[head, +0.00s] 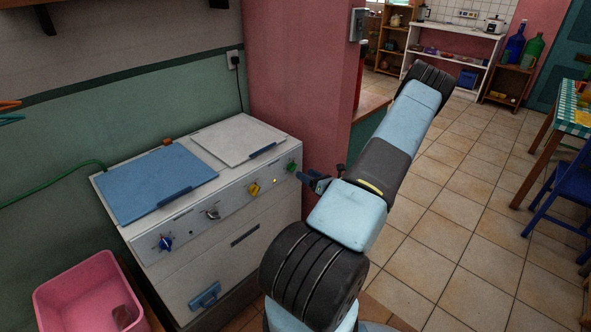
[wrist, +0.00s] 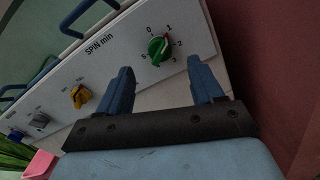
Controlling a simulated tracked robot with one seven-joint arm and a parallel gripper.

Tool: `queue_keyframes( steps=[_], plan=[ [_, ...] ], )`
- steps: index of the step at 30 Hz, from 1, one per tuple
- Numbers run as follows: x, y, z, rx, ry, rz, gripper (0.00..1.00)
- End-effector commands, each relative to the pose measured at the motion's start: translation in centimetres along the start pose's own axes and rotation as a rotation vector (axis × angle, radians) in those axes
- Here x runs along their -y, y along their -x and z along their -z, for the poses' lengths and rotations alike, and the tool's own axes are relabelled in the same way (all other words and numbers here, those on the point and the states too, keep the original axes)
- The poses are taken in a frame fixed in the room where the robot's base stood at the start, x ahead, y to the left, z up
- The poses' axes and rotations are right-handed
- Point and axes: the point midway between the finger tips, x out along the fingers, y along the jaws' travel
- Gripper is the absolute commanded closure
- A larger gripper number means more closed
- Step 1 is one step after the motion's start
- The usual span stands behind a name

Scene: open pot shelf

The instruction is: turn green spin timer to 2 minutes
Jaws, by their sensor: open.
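The green spin timer (wrist: 158,49) is a round knob on the washer's white front panel (wrist: 105,62), under "SPIN min" in the wrist view. In the head view my gripper (head: 313,181) is just right of the knob.
A yellow knob (head: 253,189), a grey knob (head: 212,213) and a blue knob (head: 166,243) sit further left on the panel. A pink wall (head: 285,60) stands close behind and right of the washer. A pink tub (head: 88,296) is at front left.

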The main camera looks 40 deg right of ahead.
Motion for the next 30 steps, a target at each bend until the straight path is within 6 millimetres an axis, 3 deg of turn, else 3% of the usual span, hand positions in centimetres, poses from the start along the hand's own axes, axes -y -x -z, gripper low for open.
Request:
queue_keyframes(
  steps=[6,12,25,30],
  plan=[
    [0.0,-3.7,0.0,0.0,0.001,-0.002,0.34],
    [0.0,-6.0,0.0,0.0,0.0,-0.001,0.34],
    [0.0,-6.9,0.0,0.0,0.0,0.0,0.34],
    [0.0,-6.9,0.0,0.0,0.0,0.0,0.48]
  ],
)
